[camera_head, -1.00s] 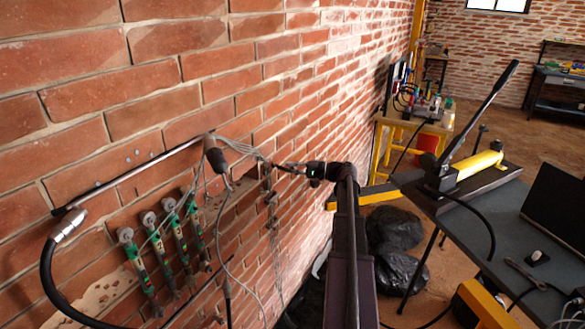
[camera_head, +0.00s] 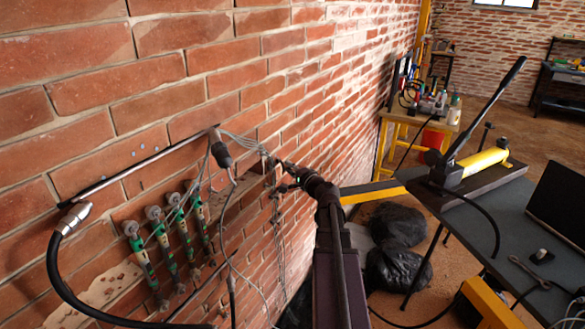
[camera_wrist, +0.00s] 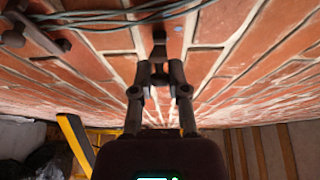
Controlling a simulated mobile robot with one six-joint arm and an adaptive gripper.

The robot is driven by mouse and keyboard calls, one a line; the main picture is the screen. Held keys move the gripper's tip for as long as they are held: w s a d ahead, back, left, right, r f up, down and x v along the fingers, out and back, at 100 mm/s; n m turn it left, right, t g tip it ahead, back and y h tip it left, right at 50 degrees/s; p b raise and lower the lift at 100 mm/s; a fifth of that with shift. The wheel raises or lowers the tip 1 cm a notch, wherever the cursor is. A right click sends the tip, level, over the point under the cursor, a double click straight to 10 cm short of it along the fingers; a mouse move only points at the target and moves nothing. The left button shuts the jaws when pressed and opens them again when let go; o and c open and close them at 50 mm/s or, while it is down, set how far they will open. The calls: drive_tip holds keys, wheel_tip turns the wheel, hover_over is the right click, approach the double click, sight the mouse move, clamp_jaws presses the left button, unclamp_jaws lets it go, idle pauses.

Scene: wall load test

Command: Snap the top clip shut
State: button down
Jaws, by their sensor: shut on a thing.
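My gripper (camera_wrist: 160,70) is at the brick wall, with its two fingers closed around a small dark metal piece (camera_wrist: 159,48). This piece looks like part of the top clip, but its exact shape is hard to make out. In the head view my gripper (camera_head: 284,174) reaches the wall beside the upper end of a column of small dark clips (camera_head: 272,192). Thin grey cables (camera_head: 243,142) run along the wall to that spot; they also cross the top of the wrist view (camera_wrist: 110,18). Whether the clip is open or shut cannot be seen.
Several green cylinders (camera_head: 177,218) hang on the wall at the left, below a metal bar (camera_head: 140,165) with a black hose (camera_head: 60,270). A dark table (camera_head: 470,215) with a yellow hand pump (camera_head: 484,162) stands at the right. Black bags (camera_head: 398,265) lie on the floor.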

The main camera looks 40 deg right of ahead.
drive_tip(key=m+h, duration=0.1)
drive_tip(key=h, duration=0.1)
drive_tip(key=a+m+h, duration=0.1)
drive_tip(key=h, duration=0.1)
drive_tip(key=a+m+g+h, duration=0.1)
drive_tip(key=shift+w+m+h, duration=0.2)
drive_tip(key=shift+m+h, duration=0.2)
drive_tip(key=shift+w+a+m+g+h, duration=0.3)
drive_tip(key=shift+m+g+h, duration=0.5)
drive_tip(key=shift+h, duration=0.3)
drive_tip(key=shift+w+a+m+g+h, duration=0.2)
drive_tip(key=shift+a+m+g+h, duration=0.15)
drive_tip(key=shift+m+g+h, duration=0.45)
drive_tip(key=shift+w+a+m+g+h, duration=0.3)
drive_tip(key=shift+m+g+h, duration=0.2)
drive_tip(key=shift+m+h, duration=0.65)
drive_tip(key=shift+h, duration=0.35)
drive_tip(key=c, duration=0.6)
unclamp_jaws()
drive_tip(key=shift+c, duration=0.2)
drive_tip(key=shift+s, duration=0.15)
drive_tip(key=v, duration=0.7)
drive_tip(key=shift+a, duration=0.15)
drive_tip(key=shift+s, duration=0.1)
